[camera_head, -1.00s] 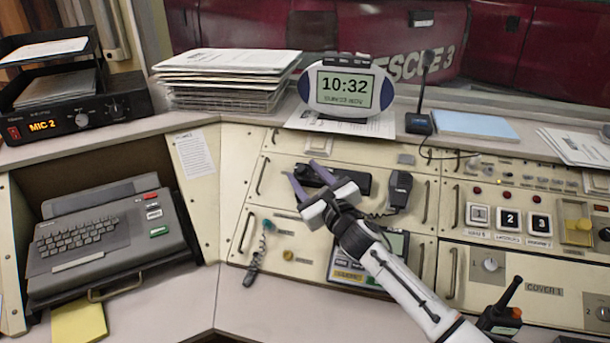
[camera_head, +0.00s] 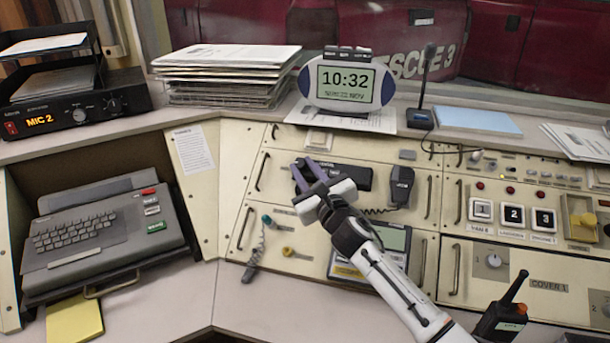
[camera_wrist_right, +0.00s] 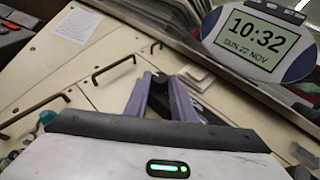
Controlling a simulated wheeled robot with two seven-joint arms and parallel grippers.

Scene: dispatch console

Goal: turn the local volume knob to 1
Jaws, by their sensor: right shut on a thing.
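The black radio unit (camera_head: 352,177) is fixed to the sloping cream panel, left of the handset (camera_head: 401,186). My right gripper (camera_head: 304,168) is at the left end of this unit, its purple fingers shut on a small dark knob (camera_wrist_right: 160,78). In the right wrist view the fingers (camera_wrist_right: 160,90) close around the knob from both sides. The fingers hide most of the knob, and I cannot read its setting or any scale. My left gripper is not in view.
The handset's coiled cord runs beside my right gripper. The clock (camera_head: 348,83) and a paper stack (camera_head: 225,75) stand on the ledge behind. Panel handles (camera_head: 262,171) stick out to the left. A handheld radio (camera_head: 502,313) stands at front right.

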